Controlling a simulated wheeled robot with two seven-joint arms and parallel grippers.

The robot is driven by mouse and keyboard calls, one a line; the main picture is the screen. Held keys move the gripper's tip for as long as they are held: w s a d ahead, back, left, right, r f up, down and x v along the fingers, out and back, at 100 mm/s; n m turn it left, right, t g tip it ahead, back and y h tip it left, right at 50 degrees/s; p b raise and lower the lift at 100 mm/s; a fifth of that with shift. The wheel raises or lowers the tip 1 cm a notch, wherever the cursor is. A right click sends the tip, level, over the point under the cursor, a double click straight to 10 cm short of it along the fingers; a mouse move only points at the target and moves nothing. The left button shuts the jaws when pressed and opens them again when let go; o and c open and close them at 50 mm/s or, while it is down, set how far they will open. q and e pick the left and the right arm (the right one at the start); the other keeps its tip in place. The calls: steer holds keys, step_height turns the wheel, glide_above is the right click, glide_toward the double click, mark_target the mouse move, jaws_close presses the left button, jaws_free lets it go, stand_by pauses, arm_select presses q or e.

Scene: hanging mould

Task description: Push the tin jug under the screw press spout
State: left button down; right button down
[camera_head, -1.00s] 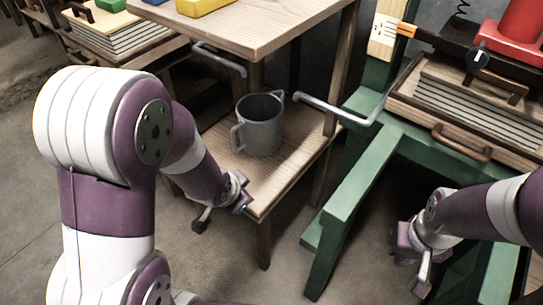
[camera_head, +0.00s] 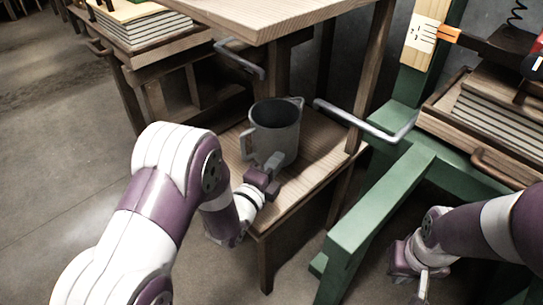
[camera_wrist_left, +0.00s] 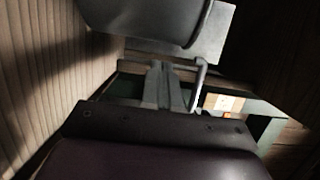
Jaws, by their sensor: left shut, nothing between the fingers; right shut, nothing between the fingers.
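The grey tin jug (camera_head: 275,128) stands upright on the low wooden shelf (camera_head: 318,135), its handle towards the left and its lip at the right. My left gripper (camera_head: 272,166) is shut and empty at the jug's lower front; I cannot tell whether it touches. In the left wrist view the jug (camera_wrist_left: 150,14) fills the top, just beyond the shut fingers (camera_wrist_left: 163,85). My right gripper (camera_head: 421,285) is shut and empty, low by the green frame. I cannot clearly identify the screw press spout.
A wooden tabletop (camera_head: 260,18) overhangs behind the jug. Bent grey bars stick out at left (camera_head: 240,57) and right (camera_head: 368,122) of it. A green frame (camera_head: 380,200) stands right of the shelf. Shelf space is clear to the jug's right.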

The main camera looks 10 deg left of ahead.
mark_target(280, 141)
arm_select(q)
steer(key=w, duration=0.1)
steer(key=w+a+b, duration=0.1)
steer(key=w, duration=0.1)
steer(key=shift+w+a, duration=0.35)
steer(key=shift+w, duration=0.15)
steer(key=w+a, duration=0.1)
steer(key=w, duration=0.2)
steer(key=w+a+b, duration=0.1)
steer(key=w+a, duration=0.1)
steer(key=w, duration=0.1)
steer(key=w+a+b, duration=0.1)
steer(key=w+a, duration=0.1)
steer(key=w, duration=0.1)
steer(key=shift+w+a, duration=0.15)
steer(key=shift+w, duration=0.15)
